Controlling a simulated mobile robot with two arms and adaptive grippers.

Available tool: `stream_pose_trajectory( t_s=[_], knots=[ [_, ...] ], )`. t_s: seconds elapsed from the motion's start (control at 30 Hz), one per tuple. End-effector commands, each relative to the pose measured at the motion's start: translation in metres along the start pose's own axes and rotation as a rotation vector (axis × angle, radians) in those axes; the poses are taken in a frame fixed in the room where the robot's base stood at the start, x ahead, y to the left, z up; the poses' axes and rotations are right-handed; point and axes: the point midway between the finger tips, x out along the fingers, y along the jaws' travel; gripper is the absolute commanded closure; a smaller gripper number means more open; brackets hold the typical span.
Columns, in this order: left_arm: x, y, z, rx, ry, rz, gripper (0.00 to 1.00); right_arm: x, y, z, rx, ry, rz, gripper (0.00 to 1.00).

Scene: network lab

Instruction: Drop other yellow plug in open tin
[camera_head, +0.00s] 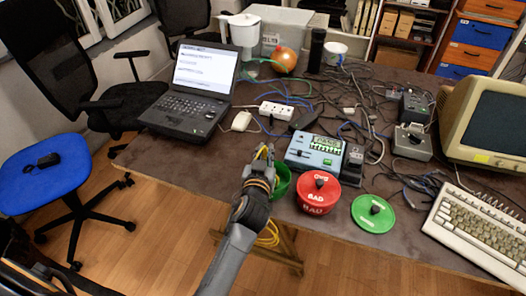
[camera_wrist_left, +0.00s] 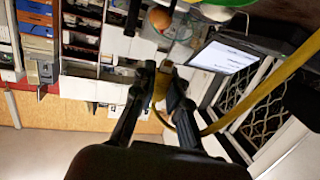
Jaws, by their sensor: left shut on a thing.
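My left gripper (camera_head: 262,165) is shut on a yellow plug (camera_wrist_left: 160,84), just left of the open green tin (camera_head: 284,182) in the head view. In the left wrist view my left gripper (camera_wrist_left: 155,80) has the plug between its fingertips, and a yellow cable (camera_wrist_left: 262,90) runs from it to the right. The arm partly hides the green tin, so its inside is hard to see. More yellow cable (camera_head: 268,236) hangs below the table edge. My right gripper is not in view.
A closed red tin marked BAD (camera_head: 317,194) stands right of the green tin, with a green lid (camera_head: 373,213) beyond it. A tester with a display (camera_head: 314,153) sits behind. A laptop (camera_head: 197,95), power strip (camera_head: 275,111) and tangled cables crowd the table. The left front is clear.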

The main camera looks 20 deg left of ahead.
Motion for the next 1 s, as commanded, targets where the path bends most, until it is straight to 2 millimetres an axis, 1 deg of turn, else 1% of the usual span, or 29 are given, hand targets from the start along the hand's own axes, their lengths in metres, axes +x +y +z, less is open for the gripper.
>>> stream_pose_trajectory(
  t_s=[0.03,0.2,0.5,0.53,0.63,0.67,0.87,1.0],
  knots=[
    [0.002,0.000,0.013,0.001,0.000,0.001,1.00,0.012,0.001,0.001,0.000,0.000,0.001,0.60],
    [0.004,0.000,0.026,0.000,0.000,0.001,1.00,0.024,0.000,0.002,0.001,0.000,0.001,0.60],
    [0.004,0.000,0.026,0.000,0.000,0.000,1.00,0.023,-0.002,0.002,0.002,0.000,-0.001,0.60],
    [0.004,0.000,0.026,0.000,0.000,0.000,0.83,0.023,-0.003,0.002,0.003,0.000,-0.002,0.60],
    [0.004,0.000,0.026,0.000,0.000,0.000,0.62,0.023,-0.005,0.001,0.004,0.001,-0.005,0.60],
    [0.004,0.000,0.026,0.000,0.000,0.000,0.60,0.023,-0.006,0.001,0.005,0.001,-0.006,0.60],
    [0.004,0.000,0.026,0.000,0.000,0.000,0.60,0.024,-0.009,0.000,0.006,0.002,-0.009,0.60],
    [0.003,0.000,0.023,-0.001,0.001,0.000,0.60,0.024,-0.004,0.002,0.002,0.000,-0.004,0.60]
  ],
)
